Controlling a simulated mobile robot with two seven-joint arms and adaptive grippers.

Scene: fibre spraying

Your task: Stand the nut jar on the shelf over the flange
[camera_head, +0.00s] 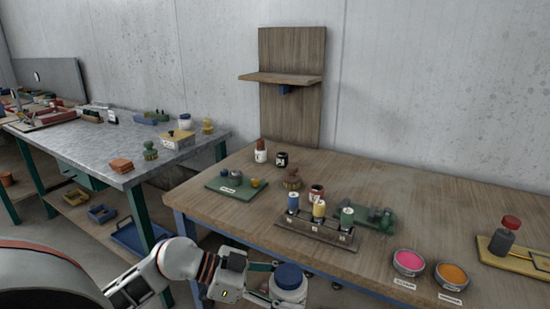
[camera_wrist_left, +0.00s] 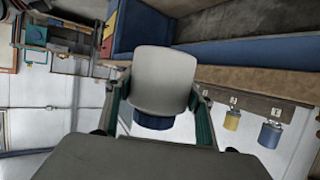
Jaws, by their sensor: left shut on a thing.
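A white jar with a blue lid (camera_head: 289,284), which I take to be the nut jar, is held upright in my left gripper (camera_head: 268,281) in front of the wooden table's front edge. In the left wrist view the pale jar body (camera_wrist_left: 162,75) sits between the two green fingers of my left gripper (camera_wrist_left: 158,108), with its blue lid toward the bottom of that picture. The wooden shelf (camera_head: 282,78) sticks out from an upright board at the wall. A small blue part (camera_head: 284,90) is under it; I cannot tell whether this is the flange. My right gripper is out of view.
The wooden table (camera_head: 410,208) carries a rack (camera_head: 315,229) with several small bottles, a green tray (camera_head: 235,185), and pink (camera_head: 408,262) and orange (camera_head: 451,275) bowls. Small jars (camera_head: 261,152) stand below the shelf. A grey-topped bench (camera_head: 105,150) stands left. The shelf top looks bare.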

